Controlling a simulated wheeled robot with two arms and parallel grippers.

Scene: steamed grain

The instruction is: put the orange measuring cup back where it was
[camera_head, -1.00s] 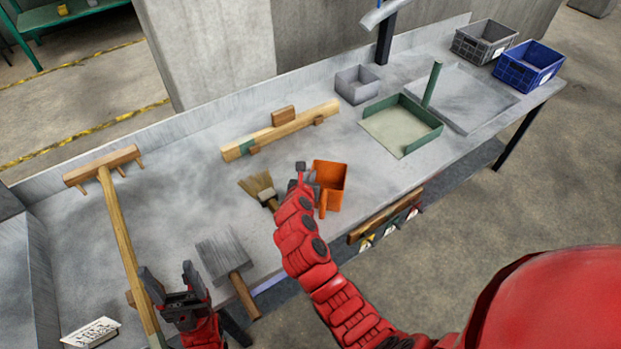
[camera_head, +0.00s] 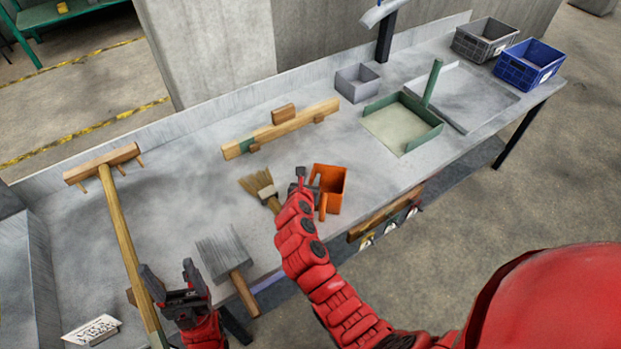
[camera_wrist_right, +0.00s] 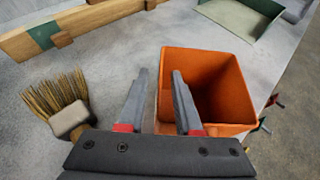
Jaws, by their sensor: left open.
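The orange measuring cup (camera_head: 334,182) is square and open at the top, and stands near the bench's front edge, its handle toward that edge. It also shows in the right wrist view (camera_wrist_right: 225,85). My right gripper (camera_head: 308,178) is at the cup's left side. In the right wrist view its fingers (camera_wrist_right: 157,82) are apart, one left of the cup and one overlapping its left part. Orange shows between them; I cannot tell whether they touch it. My left gripper (camera_head: 172,280) is open and empty at the lower left, beside the long wooden handle.
A brush (camera_head: 262,188) lies just left of my right gripper. A flat scraper (camera_head: 225,257), a wooden rake (camera_head: 120,225) and a wooden rack (camera_head: 280,130) are on the bench. A green dustpan-like tray (camera_head: 400,125) and a grey box (camera_head: 358,84) stand farther right.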

